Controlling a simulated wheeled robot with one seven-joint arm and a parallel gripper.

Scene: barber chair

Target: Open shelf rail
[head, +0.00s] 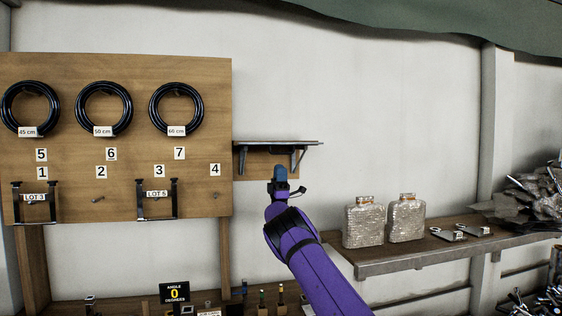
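A small dark wall shelf (312,143) on black angled brackets is mounted just right of the wooden pegboard, with a strip of wood behind it. It looks like a flat, thin ledge. I cannot make out a separate rail on it. My purple arm reaches up from the lower right. My gripper (280,174) is in front of the shelf, with its tip just below the ledge in the picture. It covers part of the wood strip. I cannot tell whether it touches the shelf, and its fingers are too small to read. I see nothing clearly held.
The pegboard (70,150) at left carries coiled black hoses, number labels and two black U-shaped brackets. A wooden shelf (400,263) at right holds two glass bottles (364,222) and metal pieces. The wall above the shelf is clear.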

